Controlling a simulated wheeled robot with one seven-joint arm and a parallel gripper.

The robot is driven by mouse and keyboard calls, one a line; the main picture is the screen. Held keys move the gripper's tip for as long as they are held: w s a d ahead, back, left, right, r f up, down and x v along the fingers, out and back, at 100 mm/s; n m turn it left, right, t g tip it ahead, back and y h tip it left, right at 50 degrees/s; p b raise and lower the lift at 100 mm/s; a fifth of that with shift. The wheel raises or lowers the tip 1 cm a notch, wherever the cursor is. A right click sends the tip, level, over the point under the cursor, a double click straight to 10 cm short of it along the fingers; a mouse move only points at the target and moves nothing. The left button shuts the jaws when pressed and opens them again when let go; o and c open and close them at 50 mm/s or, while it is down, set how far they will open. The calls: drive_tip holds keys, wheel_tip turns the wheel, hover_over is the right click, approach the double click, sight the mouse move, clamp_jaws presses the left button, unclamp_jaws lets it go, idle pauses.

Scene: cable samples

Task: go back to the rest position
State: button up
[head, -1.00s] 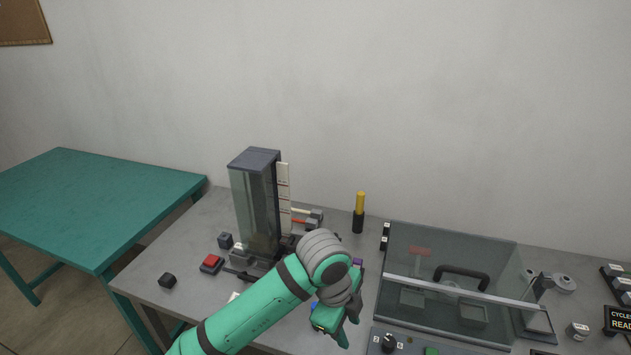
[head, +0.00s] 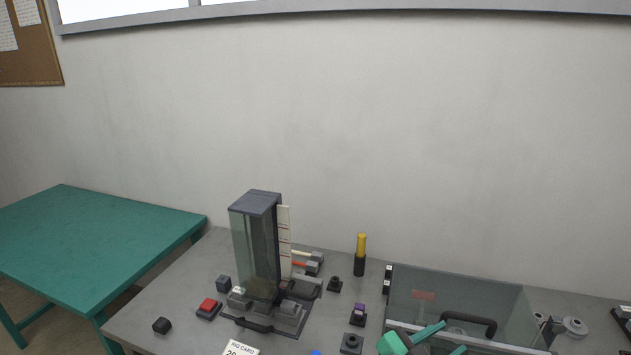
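My gripper (head: 453,337) shows at the bottom edge, in front of the clear-lidded case (head: 460,300). Its two teal fingers point right and stand apart, with nothing visible between them. The lower finger and most of the hand are cut off by the frame's bottom edge. The rest of my arm is out of view.
A tall clear-walled test rig (head: 255,245) stands on the grey bench (head: 180,285), with a red button box (head: 209,308) and dark block (head: 162,325) to its left. A yellow-topped post (head: 360,255) stands behind. A bare teal table (head: 95,235) is at left.

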drive_tip(key=s+a+f+n+t+y, duration=0.85)
drive_tip(key=s+a+f+n, duration=0.35)
drive_tip(key=a+f+n, duration=0.3)
drive_tip(key=s+a+f+y, duration=0.1)
drive_tip(key=s+a, duration=0.3)
drive_tip(key=s, duration=0.3)
drive_tip(key=s+a+f+g+y, duration=0.1)
drive_tip(key=s+a, duration=0.3)
drive_tip(key=s, duration=0.4)
drive_tip(key=s+a+f+y, duration=0.1)
drive_tip(key=s+a, duration=0.3)
drive_tip(key=s, duration=0.4)
drive_tip(key=shift+g+y, duration=0.35)
drive_tip(key=shift+y, duration=0.5)
